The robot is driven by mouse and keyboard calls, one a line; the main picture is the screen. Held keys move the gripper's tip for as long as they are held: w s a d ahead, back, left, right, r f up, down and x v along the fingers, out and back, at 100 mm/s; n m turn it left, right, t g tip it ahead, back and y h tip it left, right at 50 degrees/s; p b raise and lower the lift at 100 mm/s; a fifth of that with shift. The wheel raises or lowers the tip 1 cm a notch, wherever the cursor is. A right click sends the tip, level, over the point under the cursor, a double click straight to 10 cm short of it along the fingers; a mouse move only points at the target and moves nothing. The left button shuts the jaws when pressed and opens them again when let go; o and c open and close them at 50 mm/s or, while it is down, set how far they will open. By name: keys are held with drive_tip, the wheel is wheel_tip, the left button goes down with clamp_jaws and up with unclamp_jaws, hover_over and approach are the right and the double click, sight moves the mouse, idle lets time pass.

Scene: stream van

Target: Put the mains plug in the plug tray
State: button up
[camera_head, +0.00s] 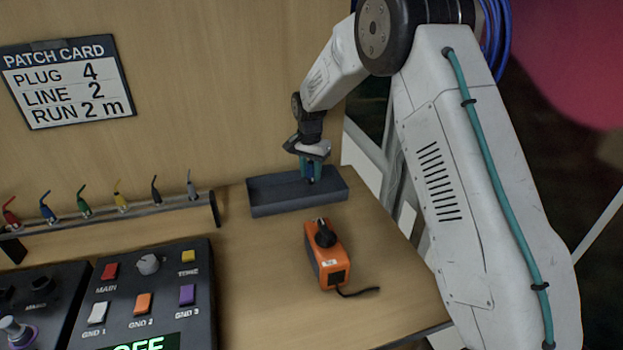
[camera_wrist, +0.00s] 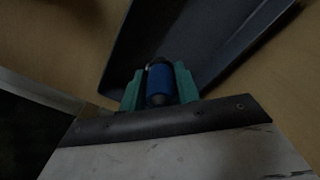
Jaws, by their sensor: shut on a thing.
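My gripper (camera_head: 311,172) is at the dark grey tray (camera_head: 278,207), over its right part, with its teal fingers pointing down. In the wrist view, the teal fingers of my gripper (camera_wrist: 159,90) are shut on a blue cylindrical plug (camera_wrist: 159,84) with dark ends. The tray's dark wall also shows in the wrist view (camera_wrist: 150,30), just beyond the plug. In the head view only a bit of blue shows between the fingers. I cannot tell whether the plug touches the tray floor.
An orange box with a black knob (camera_head: 329,260) stands in front of the tray. A rack of several coloured plugs (camera_head: 120,213) is at the left. A button panel (camera_head: 146,290) sits front left. A patch card (camera_head: 67,82) is on the wall. Bare wood lies around the orange box.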

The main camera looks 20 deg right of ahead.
sight(311, 178)
drive_tip(key=shift+w+d+f, duration=0.1)
drive_tip(key=shift+w+d, duration=0.2)
drive_tip(key=shift+w, duration=0.25)
drive_tip(key=shift+f, duration=1.7)
drive_tip(key=o, duration=1.1)
drive_tip(key=shift+f, duration=0.15)
wheel_tip(311, 178, up, 12)
drive_tip(key=shift+a+r, duration=0.1)
drive_tip(key=shift+r, duration=0.15)
